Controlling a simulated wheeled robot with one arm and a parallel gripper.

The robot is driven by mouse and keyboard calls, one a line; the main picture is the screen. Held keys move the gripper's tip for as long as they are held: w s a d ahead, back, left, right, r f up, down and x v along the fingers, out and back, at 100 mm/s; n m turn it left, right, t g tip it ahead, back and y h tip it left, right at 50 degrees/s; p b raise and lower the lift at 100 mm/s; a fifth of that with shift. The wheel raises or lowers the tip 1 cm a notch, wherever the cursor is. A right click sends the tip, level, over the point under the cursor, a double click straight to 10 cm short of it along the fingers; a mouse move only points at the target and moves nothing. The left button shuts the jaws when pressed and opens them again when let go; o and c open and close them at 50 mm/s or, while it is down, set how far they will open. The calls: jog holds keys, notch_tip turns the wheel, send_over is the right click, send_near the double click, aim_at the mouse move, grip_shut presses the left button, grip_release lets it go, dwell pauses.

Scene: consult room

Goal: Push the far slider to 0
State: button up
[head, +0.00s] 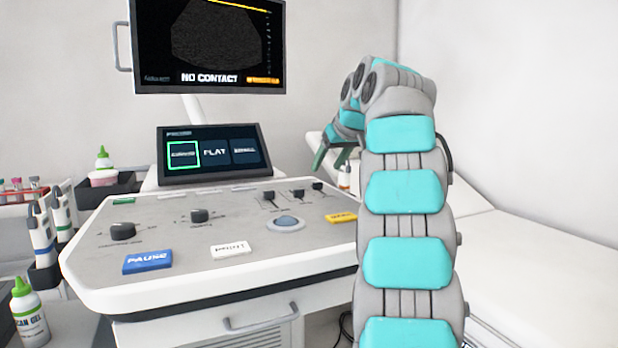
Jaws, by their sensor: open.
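The console panel (180,252) carries a short row of three black slider knobs at its back right: a left one (270,198), a middle one (298,194) and a right one (318,187). Their scale marks are too small to read, so I cannot tell which end is 0. My gripper (331,163) has green fingers spread apart and empty. It hangs just beyond the panel's back right edge, above and slightly right of the right slider knob. It does not appear to touch any knob.
Two round knobs (200,215) (122,230), a trackball (285,223), a blue PAUSE button (147,261), a white button (230,249) and a yellow button (341,216) share the panel. A touchscreen (213,153) stands behind it. A bottle (344,177) is close to my gripper; a white bed (520,250) lies right.

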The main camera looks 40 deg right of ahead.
aim_at(318, 182)
jog(key=shift+w+d+f, duration=0.1)
jog(key=shift+w+f, duration=0.3)
jog(key=shift+f, duration=0.15)
jog(key=x, duration=0.6)
jog(key=shift+c, duration=0.4)
grip_shut()
dwell(0.6)
